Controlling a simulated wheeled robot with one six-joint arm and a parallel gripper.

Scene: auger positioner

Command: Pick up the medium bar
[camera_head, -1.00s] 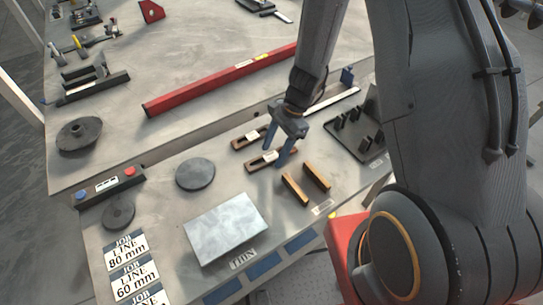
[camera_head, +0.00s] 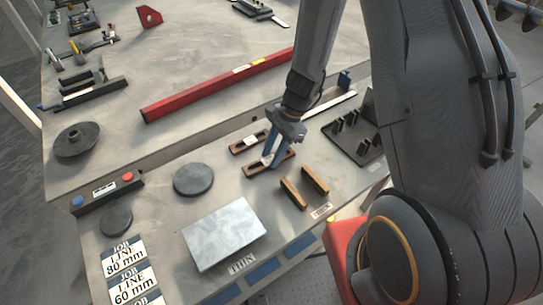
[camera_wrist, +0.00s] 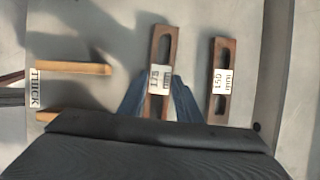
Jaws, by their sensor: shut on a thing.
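Two brown slotted bars with white labels lie side by side. The one reading 175 mm (camera_wrist: 160,55) is in the middle of the wrist view; it shows in the head view as the nearer bar (camera_head: 287,157). The one reading 150 mm (camera_wrist: 222,58) lies to its right in the wrist view and behind it in the head view (camera_head: 240,148). My gripper (camera_wrist: 158,92) has its blue fingers on either side of the 175 mm bar at its label, and is shut on it. In the head view my gripper (camera_head: 271,157) reaches down to this bar, which appears to rest on the table.
Two wooden bars (camera_head: 314,180) lie close by, near a THICK label (camera_wrist: 35,88). A grey plate (camera_head: 224,233) and a dark disc (camera_head: 193,179) lie to the left. A black rack with upright pieces (camera_head: 365,150) stands to the right. A long red beam (camera_head: 215,87) lies behind.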

